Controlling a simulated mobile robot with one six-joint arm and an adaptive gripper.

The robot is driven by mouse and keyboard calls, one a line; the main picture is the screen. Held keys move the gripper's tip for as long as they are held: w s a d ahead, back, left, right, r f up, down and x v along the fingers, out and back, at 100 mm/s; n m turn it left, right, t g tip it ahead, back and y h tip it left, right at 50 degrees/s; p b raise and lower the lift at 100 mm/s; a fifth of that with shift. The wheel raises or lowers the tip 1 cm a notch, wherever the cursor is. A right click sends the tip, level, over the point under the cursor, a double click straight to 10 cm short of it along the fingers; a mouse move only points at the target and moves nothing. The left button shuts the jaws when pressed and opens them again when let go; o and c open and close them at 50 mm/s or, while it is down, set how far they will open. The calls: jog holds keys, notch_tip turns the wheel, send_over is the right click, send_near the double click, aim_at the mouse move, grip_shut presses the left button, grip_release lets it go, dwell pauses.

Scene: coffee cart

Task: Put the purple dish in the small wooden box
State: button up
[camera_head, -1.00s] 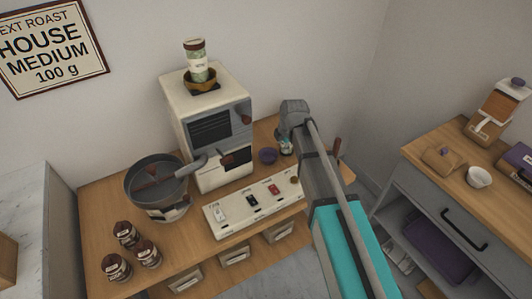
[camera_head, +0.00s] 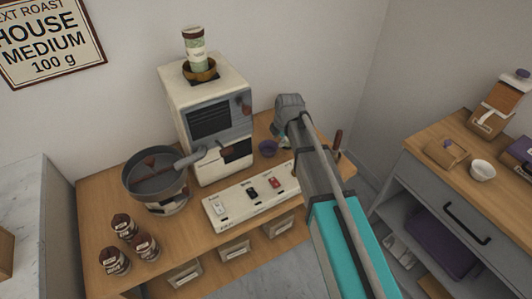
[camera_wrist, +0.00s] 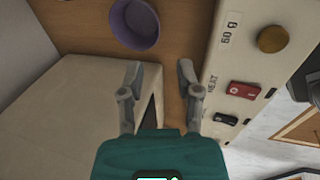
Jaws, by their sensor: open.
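The purple dish (camera_head: 267,148) is a small round bowl on the wooden table, just right of the cream coffee machine. In the wrist view the dish (camera_wrist: 134,24) lies upright and empty at the top, beyond my fingertips. My gripper (camera_wrist: 160,70) is open and empty, its fingers apart from the dish, between the machine's side and the switch panel. In the head view my arm mostly hides the gripper. A brown wooden object (camera_head: 7,257) is cut off at the left edge on the marble counter; I cannot tell if it is the small wooden box.
The cream machine (camera_head: 202,90) and the switch panel (camera_head: 238,209) stand close to the dish. A grey pot (camera_head: 157,172) and several brown jars (camera_head: 124,226) are further left. A grey cabinet at right bears a white cup (camera_head: 482,171) and a brown packet (camera_head: 445,152).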

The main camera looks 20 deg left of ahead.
aim_at(274, 153)
jog(key=shift+b+x, duration=2.75)
jog(key=shift+x, duration=0.35)
jog(key=shift+b+x, duration=2.45)
jog(key=shift+x, duration=0.15)
jog(key=shift+a, duration=0.15)
grip_shut()
